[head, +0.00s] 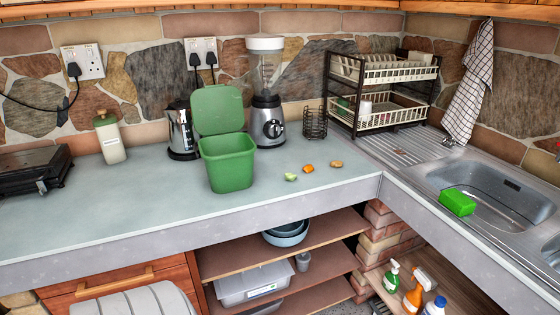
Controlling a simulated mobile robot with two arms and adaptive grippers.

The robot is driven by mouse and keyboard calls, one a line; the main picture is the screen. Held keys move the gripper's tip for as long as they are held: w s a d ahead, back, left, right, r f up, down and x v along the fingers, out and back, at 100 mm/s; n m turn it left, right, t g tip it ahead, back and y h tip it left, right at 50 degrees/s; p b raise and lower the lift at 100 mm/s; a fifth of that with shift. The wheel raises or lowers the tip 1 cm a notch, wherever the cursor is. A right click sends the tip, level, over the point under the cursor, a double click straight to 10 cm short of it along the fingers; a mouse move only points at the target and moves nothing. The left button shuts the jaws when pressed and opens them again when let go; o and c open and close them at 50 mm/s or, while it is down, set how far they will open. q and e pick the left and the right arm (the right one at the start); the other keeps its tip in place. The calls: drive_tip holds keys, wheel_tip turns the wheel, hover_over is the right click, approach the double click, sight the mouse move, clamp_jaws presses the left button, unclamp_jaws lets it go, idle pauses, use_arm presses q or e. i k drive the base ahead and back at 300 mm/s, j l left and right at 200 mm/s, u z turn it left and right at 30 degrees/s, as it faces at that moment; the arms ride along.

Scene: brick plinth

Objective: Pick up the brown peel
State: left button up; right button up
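The brown peel (336,164) is a small tan-brown scrap lying on the grey countertop, the rightmost of three small scraps. An orange scrap (308,169) lies just left of it, and a pale green scrap (290,177) lies further left. A green bin (229,170) with its lid raised stands on the counter to the left of the scraps. Neither of my grippers shows in the head view.
A blender (267,120) and a kettle (181,130) stand behind the bin. A black wire holder (315,123) and a dish rack (383,85) stand behind the peel. The sink (495,190) with a green sponge (457,201) is at right. The counter's front edge (300,207) is clear.

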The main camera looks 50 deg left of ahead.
sight(335, 163)
drive_tip(key=u, duration=1.4)
